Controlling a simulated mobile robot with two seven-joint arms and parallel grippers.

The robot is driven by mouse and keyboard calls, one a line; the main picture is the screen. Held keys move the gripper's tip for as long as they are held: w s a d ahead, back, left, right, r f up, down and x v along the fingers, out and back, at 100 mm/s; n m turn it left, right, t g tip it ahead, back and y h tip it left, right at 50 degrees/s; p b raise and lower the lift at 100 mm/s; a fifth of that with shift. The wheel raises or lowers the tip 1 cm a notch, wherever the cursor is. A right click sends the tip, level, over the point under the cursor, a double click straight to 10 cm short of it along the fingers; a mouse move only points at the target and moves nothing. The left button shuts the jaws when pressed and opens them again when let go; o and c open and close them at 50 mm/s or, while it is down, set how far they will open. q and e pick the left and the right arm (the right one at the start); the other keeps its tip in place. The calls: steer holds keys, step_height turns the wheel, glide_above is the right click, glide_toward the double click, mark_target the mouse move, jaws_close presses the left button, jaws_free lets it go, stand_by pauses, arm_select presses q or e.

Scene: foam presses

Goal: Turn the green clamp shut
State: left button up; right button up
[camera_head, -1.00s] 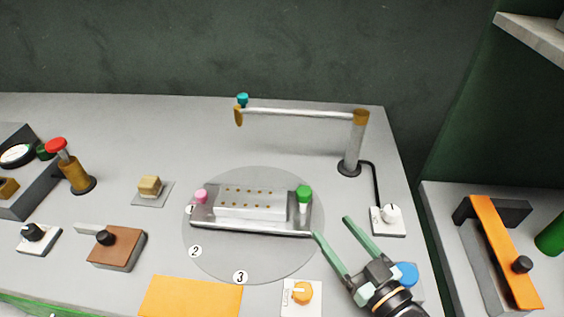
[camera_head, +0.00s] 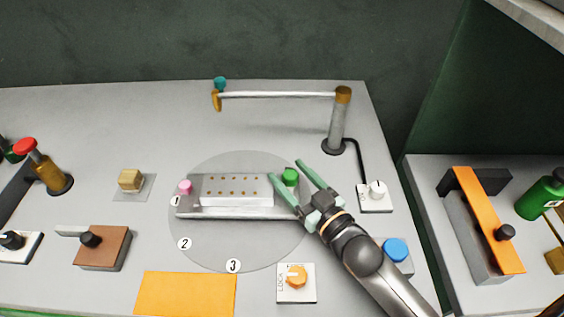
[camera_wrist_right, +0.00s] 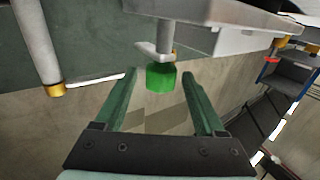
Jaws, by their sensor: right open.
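The green clamp (camera_head: 290,176) is a green knob at the right end of the metal plate (camera_head: 215,211) with the perforated block. My right gripper (camera_head: 298,170) is open, its two pale green fingers on either side of the green clamp. In the right wrist view the green clamp (camera_wrist_right: 160,78) hangs from a metal post, between the spread fingers and near their tips (camera_wrist_right: 160,82). I see a gap on both sides, so neither finger appears to touch it. A pink clamp (camera_head: 185,187) sits at the plate's left end. My left gripper is not in view.
A silver arm on a post (camera_head: 337,125) stands behind the plate. A white dial (camera_head: 376,190), a blue button (camera_head: 396,250) and an orange lock knob (camera_head: 296,276) lie around my right arm. An orange mat (camera_head: 187,293) is in front. The table behind the plate's left side is clear.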

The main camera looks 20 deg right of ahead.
mark_target(286, 170)
steer(key=shift+x, duration=1.85)
steer(key=shift+c, duration=0.2)
jaws_close()
